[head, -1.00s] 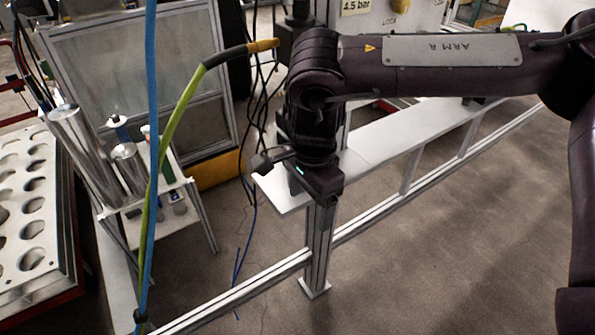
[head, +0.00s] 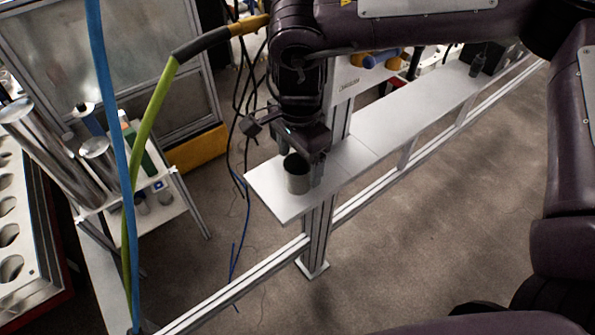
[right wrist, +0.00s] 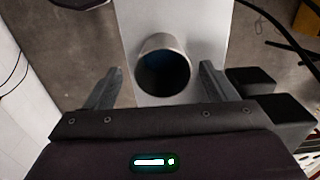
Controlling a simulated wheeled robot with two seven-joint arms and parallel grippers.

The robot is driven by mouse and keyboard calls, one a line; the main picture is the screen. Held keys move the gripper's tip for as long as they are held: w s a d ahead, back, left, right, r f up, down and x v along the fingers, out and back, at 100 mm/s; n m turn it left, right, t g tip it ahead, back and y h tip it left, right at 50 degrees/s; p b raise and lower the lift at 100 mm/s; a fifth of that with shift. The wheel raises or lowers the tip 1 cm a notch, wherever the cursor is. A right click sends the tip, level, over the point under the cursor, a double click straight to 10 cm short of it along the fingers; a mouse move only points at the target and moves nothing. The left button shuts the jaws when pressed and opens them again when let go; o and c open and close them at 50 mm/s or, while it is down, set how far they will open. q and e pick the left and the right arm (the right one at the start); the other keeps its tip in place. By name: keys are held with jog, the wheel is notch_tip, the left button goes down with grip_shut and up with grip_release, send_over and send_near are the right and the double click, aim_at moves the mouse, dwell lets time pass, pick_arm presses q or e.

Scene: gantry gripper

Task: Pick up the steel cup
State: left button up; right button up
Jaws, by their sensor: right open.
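The steel cup (head: 297,175) stands upright near the left end of the long pale shelf (head: 268,193) in the head view. In the right wrist view the cup (right wrist: 163,70) shows its open mouth, between and just beyond the two fingers. My right gripper (right wrist: 158,85) is open, with a finger on each side and gaps to the cup. In the head view my right gripper (head: 302,152) is right above and behind the cup, partly hidden by its own body. My left gripper is not in view.
A blue hose (head: 110,110) and a green cable (head: 150,120) hang at the left. A small rack with metal cylinders (head: 97,165) stands beyond them. A dark object (head: 479,62) stands far along the shelf. The shelf between it and the cup is mostly clear.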

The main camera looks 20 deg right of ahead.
aim_at(298, 173)
notch_tip(298, 173, down, 4)
jog(key=shift+w+p, duration=0.15)
jog(key=shift+p, duration=0.15)
jog(key=shift+f, duration=0.6)
jog(key=c, duration=0.9)
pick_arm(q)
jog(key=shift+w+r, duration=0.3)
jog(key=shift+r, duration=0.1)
pick_arm(e)
jog(key=shift+c, duration=0.9)
